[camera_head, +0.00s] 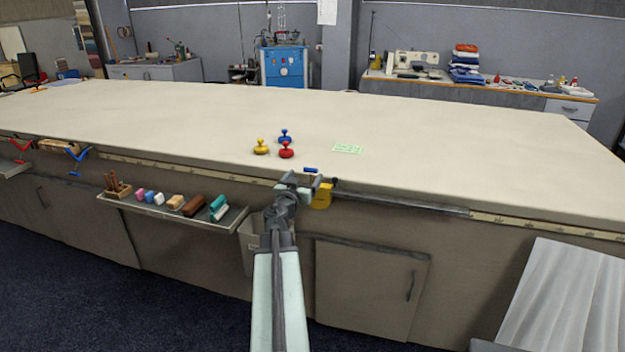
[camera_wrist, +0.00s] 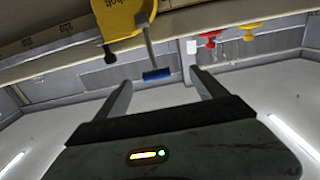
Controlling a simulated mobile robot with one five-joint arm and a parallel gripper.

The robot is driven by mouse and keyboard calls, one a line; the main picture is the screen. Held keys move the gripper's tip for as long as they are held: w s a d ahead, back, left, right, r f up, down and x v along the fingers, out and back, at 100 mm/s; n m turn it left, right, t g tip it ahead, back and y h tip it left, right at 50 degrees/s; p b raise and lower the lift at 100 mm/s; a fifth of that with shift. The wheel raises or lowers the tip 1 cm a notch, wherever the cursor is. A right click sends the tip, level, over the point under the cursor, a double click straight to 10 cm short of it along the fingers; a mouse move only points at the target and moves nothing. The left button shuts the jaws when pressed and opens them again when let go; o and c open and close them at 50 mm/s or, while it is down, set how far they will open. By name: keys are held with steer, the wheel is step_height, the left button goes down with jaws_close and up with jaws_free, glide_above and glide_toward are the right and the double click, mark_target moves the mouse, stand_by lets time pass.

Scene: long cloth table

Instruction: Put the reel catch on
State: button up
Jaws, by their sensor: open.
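The reel is a yellow body (camera_head: 322,196) at the table's near edge. A grey lever on it ends in a blue grip (camera_head: 310,170), which I take to be the catch. In the wrist view the yellow body (camera_wrist: 120,18) is at the top, and the blue grip (camera_wrist: 157,75) lies between and just beyond my fingertips. My gripper (camera_head: 303,180) is open and empty in front of the reel; its two fingers also show in the wrist view (camera_wrist: 160,86), apart from the grip. Whether the catch is on or off I cannot tell.
Yellow (camera_head: 261,147), blue (camera_head: 284,136) and red (camera_head: 286,151) knobbed pieces stand on the table behind the reel, by a green marked patch (camera_head: 347,148). A grey rail (camera_head: 400,204) runs right along the edge. A tool shelf (camera_head: 170,211) hangs left. The tabletop beyond is clear.

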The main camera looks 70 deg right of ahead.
steer(key=shift+s+d, duration=0.25)
steer(key=shift+s, duration=0.1)
steer(key=d, duration=0.7)
steer(key=shift+w+d, duration=0.25)
steer(key=shift+d, duration=0.15)
jaws_close()
